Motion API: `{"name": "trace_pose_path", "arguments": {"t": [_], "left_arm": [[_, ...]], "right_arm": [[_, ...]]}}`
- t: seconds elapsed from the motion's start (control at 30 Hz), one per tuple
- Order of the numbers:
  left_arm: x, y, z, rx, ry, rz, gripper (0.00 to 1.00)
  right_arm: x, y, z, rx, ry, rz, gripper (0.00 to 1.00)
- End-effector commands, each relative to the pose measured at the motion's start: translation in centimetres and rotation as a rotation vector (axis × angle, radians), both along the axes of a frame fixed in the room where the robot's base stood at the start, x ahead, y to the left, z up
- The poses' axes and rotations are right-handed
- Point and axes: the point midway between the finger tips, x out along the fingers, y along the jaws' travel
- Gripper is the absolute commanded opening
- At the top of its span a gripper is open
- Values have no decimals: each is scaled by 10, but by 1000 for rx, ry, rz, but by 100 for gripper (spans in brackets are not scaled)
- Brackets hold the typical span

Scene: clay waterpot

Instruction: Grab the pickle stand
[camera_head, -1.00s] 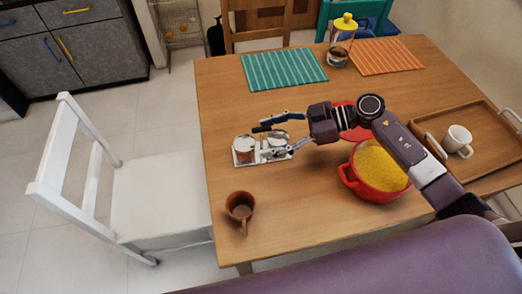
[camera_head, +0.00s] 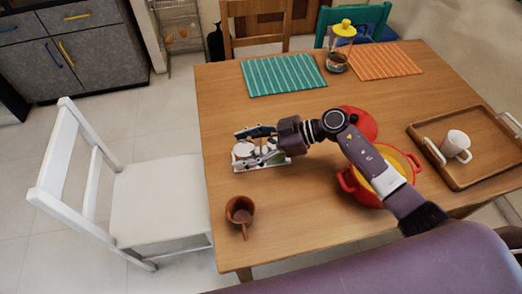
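The pickle stand (camera_head: 243,166) is a small silvery tray with round jars on it, on the left part of the wooden table. My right gripper (camera_head: 246,148) reaches over it from the right. Its two fingers are spread apart, one on the far side and one on the near side of the jars. They partly hide the stand, and I cannot tell whether they touch it. My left gripper is not in view.
A brown cup (camera_head: 240,211) stands in front of the stand. A red pot (camera_head: 352,186) and red lid (camera_head: 365,122) lie near my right arm. A wooden tray (camera_head: 484,171) with a white mug (camera_head: 455,145) is at right. A teal mat (camera_head: 283,75) lies behind.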

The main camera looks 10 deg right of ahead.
Motion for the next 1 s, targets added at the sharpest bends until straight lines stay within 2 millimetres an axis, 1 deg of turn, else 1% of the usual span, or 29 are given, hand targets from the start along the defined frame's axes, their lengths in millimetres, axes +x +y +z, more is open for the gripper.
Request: {"name": "trace_pose_path", "arguments": {"t": [0.03, 0.07, 0.57, 0.6, 0.87, 1.0], "left_arm": [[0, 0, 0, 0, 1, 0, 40], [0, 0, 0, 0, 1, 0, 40], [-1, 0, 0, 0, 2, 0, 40], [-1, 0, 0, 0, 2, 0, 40], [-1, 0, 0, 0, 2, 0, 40], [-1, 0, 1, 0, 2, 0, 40]], "right_arm": [[0, 0, 0, 0, 0, 0, 60], [0, 0, 0, 0, 0, 0, 56], [0, 0, 0, 1, 0, 0, 1], [1, 0, 2, 3, -3, 0, 0], [1, 0, 4, 3, -3, 0, 0], [1, 0, 11, 3, -6, 1, 0]]}}
